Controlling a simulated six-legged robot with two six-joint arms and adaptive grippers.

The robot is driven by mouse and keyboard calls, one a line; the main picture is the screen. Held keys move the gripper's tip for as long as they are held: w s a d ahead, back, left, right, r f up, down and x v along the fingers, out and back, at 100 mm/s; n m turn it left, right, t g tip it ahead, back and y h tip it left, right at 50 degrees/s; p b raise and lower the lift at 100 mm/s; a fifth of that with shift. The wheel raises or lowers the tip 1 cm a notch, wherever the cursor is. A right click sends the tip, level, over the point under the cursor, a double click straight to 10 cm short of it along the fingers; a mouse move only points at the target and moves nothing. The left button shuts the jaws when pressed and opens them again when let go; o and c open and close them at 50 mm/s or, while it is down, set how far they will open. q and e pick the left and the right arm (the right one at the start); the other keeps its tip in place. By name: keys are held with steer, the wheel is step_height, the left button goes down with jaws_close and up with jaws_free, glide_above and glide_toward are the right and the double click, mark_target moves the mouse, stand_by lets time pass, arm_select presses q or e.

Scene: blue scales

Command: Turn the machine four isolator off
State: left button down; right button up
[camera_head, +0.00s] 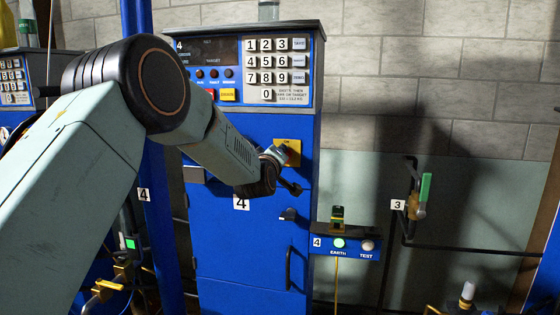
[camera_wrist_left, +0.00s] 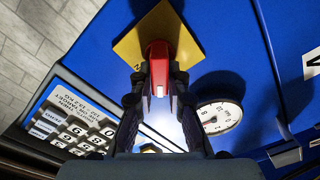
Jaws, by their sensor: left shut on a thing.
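Machine four is a blue cabinet (camera_head: 240,255) with a "4" label, in the middle of the head view. Its isolator has a yellow plate (camera_head: 293,148) on the cabinet front, right of centre below the keypad. In the wrist view the yellow plate (camera_wrist_left: 128,50) looks tilted and carries a red handle (camera_wrist_left: 158,52). My left gripper (camera_wrist_left: 158,82) is shut on the red handle, one finger on each side. In the head view my left gripper (camera_head: 277,156) hides most of the isolator. My right gripper is in neither view.
A keypad (camera_head: 267,68) is above the isolator, and a round gauge (camera_wrist_left: 220,117) is beside it in the wrist view. A black door handle (camera_head: 289,268) is lower down. An earth/test box (camera_head: 345,243) and a green-handled valve (camera_head: 424,190) are to the right.

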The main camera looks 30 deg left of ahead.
arm_select(q)
steer(key=n+b, duration=0.1)
steer(key=n, duration=0.1)
steer(key=n+b, duration=0.2)
steer(key=shift+a+f, duration=0.1)
steer(key=shift+f, duration=0.25)
steer(key=n+b, duration=0.2)
steer(key=shift+n, duration=0.4)
steer(key=shift+n+b, duration=0.3)
steer(key=shift+r, duration=0.1)
steer(key=c, duration=1.7)
jaws_free()
steer(key=o, duration=0.4)
steer(key=shift+w+f, duration=0.15)
steer(key=shift+f, duration=0.05)
steer(key=shift+s, duration=0.2)
